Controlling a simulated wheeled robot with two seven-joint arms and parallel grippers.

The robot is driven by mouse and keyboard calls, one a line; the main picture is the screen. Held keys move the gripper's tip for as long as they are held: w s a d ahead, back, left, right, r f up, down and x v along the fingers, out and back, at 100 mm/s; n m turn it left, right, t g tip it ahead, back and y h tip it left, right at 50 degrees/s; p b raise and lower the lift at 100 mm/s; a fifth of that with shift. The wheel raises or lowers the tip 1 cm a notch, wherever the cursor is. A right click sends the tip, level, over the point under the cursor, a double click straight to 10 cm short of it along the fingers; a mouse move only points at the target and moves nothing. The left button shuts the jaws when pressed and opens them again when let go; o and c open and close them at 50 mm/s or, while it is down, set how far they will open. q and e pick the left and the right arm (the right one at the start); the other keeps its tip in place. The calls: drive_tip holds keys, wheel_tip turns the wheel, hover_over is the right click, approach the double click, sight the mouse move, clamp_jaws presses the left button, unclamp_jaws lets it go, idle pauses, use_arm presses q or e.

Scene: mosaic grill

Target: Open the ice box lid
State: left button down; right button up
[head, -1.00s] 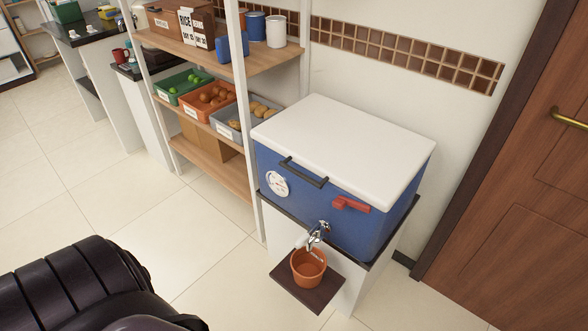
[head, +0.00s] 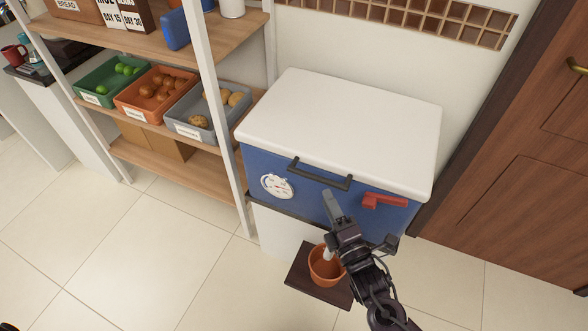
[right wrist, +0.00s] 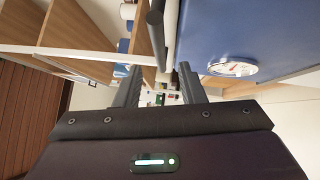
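The ice box (head: 310,200) is a blue chest with a closed white lid (head: 345,125). A dark bar handle (head: 320,174) runs along its front just under the lid, and a red latch (head: 385,201) sits to the right. My right gripper (head: 334,204) is in front of the box, just below the handle, apart from it. In the right wrist view its two fingers (right wrist: 160,84) are spread with nothing between them. The dark handle (right wrist: 155,22) shows beyond the fingers, beside the blue box front (right wrist: 245,30). The gripper and arm hide the tap. My left gripper is out of view.
A terracotta pot (head: 325,265) stands on a dark ledge (head: 303,272) below the box, close to my right arm. A shelf rack (head: 235,130) with produce bins stands at the left. A wooden door (head: 520,190) is at the right.

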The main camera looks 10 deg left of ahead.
sight(319, 177)
drive_tip(key=x, duration=0.7)
drive_tip(key=shift+w+d+p, duration=0.1)
drive_tip(key=shift+w+p, duration=0.1)
drive_tip(key=shift+p, duration=0.1)
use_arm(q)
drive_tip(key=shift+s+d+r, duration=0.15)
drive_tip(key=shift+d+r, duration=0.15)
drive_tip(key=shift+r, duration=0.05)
use_arm(e)
clamp_jaws()
